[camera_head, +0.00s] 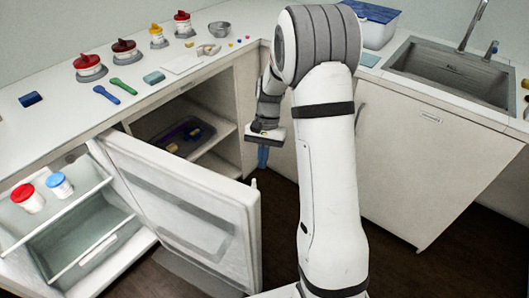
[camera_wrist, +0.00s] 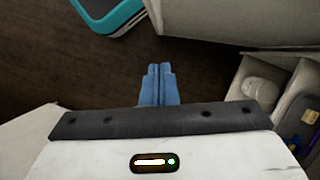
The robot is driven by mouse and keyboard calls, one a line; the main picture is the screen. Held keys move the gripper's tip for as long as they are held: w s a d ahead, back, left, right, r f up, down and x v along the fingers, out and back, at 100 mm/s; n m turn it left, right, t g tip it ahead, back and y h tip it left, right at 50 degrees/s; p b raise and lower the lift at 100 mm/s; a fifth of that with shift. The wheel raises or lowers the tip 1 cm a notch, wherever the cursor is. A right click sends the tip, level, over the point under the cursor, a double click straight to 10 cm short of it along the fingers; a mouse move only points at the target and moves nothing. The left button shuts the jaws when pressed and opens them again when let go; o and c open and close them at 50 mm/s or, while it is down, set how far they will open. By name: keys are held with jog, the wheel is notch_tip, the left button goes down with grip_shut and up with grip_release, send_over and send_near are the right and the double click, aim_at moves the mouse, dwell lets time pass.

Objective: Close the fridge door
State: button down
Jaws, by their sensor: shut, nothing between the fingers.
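The white fridge door (camera_head: 188,203) stands open in the head view, its lined inner face towards the camera. The fridge (camera_head: 75,240) is at the lower left, its shelves exposed. A red-lidded jar (camera_head: 28,197) and a blue-lidded jar (camera_head: 59,185) stand on its top shelf. My gripper (camera_head: 263,158) points down beyond the door and just right of its free edge, apart from it as far as I can tell. In the wrist view its blue fingers (camera_wrist: 158,84) are together and empty, over dark floor.
An open cupboard (camera_head: 205,120) holding a dark tray (camera_head: 182,134) lies behind the door. The counter (camera_head: 140,75) above carries several jars and utensils. A closed cabinet (camera_head: 430,150) under the sink (camera_head: 450,75) stands at the right. Dark floor (camera_head: 283,215) is free between them.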

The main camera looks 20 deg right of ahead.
jog(key=s+a+f, duration=0.3)
jog(key=s+f, duration=0.1)
jog(key=s, duration=0.1)
jog(key=shift+f, duration=0.25)
